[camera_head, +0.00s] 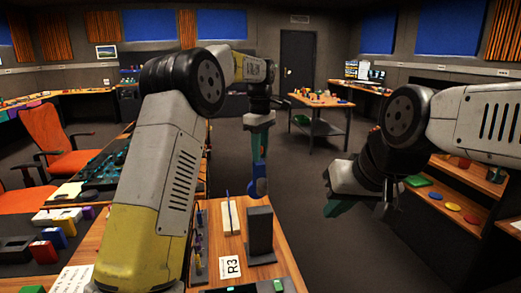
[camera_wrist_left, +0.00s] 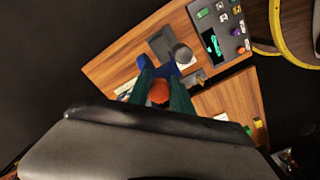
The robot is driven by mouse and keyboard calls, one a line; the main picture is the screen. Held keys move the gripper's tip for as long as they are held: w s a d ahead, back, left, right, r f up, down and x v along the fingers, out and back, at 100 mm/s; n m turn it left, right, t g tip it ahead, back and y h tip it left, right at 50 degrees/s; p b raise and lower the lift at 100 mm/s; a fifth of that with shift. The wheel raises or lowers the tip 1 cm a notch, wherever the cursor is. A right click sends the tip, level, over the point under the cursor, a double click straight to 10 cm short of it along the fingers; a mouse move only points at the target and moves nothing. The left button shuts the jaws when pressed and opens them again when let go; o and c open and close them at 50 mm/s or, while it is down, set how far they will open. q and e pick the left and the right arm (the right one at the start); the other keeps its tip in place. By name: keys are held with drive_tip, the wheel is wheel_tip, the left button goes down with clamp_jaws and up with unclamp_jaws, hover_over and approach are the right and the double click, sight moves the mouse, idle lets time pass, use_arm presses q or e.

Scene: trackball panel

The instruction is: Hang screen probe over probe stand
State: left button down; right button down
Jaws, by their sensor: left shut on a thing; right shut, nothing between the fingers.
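The screen probe (camera_head: 258,186), with a blue lower part, hangs below the green fingers of my left gripper (camera_head: 259,160). In the left wrist view the gripper (camera_wrist_left: 159,98) is shut on it. An orange part (camera_wrist_left: 158,92) shows between the fingers, with blue beyond. The dark grey upright block on a base, apparently the probe stand (camera_head: 260,230), stands on the wooden bench just below the probe. The probe appears above and apart from it, though depth is hard to judge. My right gripper (camera_head: 362,205) is shut and empty, right of the bench.
A dark panel with small controls (camera_wrist_left: 222,37) lies on the bench (camera_wrist_left: 115,62). An orange chair (camera_head: 48,140) is at left. Shelves with coloured pieces (camera_head: 460,190) are at right.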

use_arm(q)
drive_tip(key=shift+s+d+f, duration=0.1)
drive_tip(key=shift+s+f, duration=0.05)
drive_tip(key=shift+f, duration=2.75)
drive_tip(key=shift+s+a+f, duration=0.1)
drive_tip(key=shift+s+f, duration=0.1)
drive_tip(key=shift+f, duration=2.65)
drive_tip(key=shift+s+d+f, duration=0.1)
drive_tip(key=shift+s+f, duration=0.05)
drive_tip(key=shift+f, duration=2.75)
drive_tip(key=c, duration=1.1)
unclamp_jaws()
drive_tip(key=shift+o, duration=0.2)
